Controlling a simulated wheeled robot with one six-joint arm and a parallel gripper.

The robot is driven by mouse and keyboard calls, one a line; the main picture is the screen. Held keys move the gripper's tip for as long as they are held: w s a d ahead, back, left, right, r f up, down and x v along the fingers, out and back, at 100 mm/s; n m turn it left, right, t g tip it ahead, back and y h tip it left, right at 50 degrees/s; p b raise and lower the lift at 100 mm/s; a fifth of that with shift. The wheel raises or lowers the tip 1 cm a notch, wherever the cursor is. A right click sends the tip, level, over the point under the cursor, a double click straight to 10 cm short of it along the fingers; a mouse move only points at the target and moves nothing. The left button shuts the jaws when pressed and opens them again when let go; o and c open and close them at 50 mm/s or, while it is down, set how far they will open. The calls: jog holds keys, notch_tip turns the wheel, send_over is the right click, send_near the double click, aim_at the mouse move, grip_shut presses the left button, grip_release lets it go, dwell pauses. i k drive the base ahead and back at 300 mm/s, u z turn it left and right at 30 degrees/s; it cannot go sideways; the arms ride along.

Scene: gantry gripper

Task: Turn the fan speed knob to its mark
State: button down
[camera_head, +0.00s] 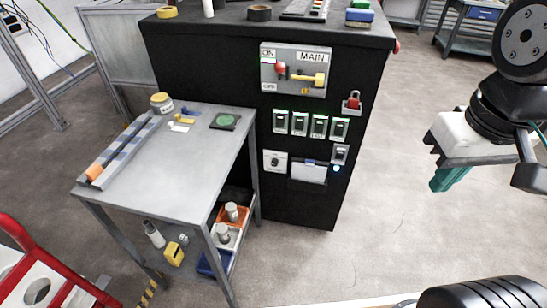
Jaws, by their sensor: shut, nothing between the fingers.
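A small white plate with a dark round knob (274,160), which looks like the fan speed knob, is on the front of the black cabinet (300,205), low and to the left. Its mark and the knob's pointing direction are too small to read. My gripper (438,184) is at the right of the view, with teal fingers under a white body. The fingers are shut and empty, well right of the cabinet and apart from the knob.
Several switches (300,123) sit above the knob, below a main switch panel (270,68) with red and yellow handles. A grey table (165,170) stands at left. Floor between cabinet and gripper is clear.

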aim_at(275, 162)
jog(key=z, duration=1.05)
jog(key=k, duration=0.9)
jog(key=u, duration=1.15)
jog(key=i, duration=1)
jog(key=z, duration=0.05)
